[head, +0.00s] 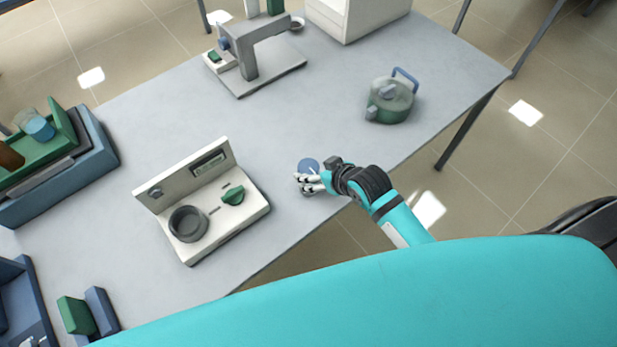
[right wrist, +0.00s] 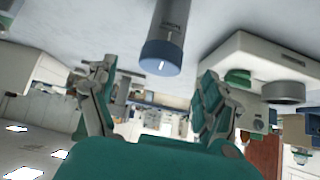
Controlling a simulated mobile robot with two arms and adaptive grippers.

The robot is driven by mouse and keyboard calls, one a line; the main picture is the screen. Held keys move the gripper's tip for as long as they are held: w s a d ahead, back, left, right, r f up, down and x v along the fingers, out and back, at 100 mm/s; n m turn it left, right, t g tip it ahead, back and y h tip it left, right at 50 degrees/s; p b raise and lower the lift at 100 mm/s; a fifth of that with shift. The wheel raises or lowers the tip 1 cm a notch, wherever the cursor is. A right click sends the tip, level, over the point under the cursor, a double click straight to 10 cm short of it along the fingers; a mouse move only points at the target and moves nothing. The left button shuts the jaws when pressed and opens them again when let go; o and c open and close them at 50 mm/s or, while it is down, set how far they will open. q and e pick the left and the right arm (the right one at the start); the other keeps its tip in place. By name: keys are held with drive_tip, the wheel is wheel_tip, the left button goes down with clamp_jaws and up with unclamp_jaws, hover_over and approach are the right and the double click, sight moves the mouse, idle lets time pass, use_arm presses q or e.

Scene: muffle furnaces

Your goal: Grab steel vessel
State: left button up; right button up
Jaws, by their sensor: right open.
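A grey cylinder with a blue lid (right wrist: 162,55), which best fits the steel vessel, stands on the table; the right wrist view shows it upside down. In the head view only its round blue top (head: 308,164) shows clearly, near the table's front edge. My right gripper (head: 306,184) is just in front of it, and my arm comes in from the lower right. In the right wrist view the fingers (right wrist: 155,92) are spread wide with nothing between them. The vessel lies beyond the fingertips, apparently untouched. My left gripper is not in view.
A white device (head: 240,217) with a grey cup (head: 188,224) and green knob stands left of the vessel. A green kettle-like pot (head: 389,104) stands to the right. A grey stand (head: 249,60) is at the back, a blue crate (head: 100,158) at the left. The middle of the table (head: 330,100) is clear.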

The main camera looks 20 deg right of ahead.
sight(310, 167)
drive_tip(key=p+x, duration=0.1)
drive_tip(key=x, duration=0.4)
drive_tip(key=shift+p, duration=0.3)
drive_tip(key=shift+w+a+f, duration=0.1)
drive_tip(key=shift+w+f, duration=0.15)
drive_tip(key=shift+w, duration=0.05)
clamp_jaws()
drive_tip(key=shift+r, duration=0.15)
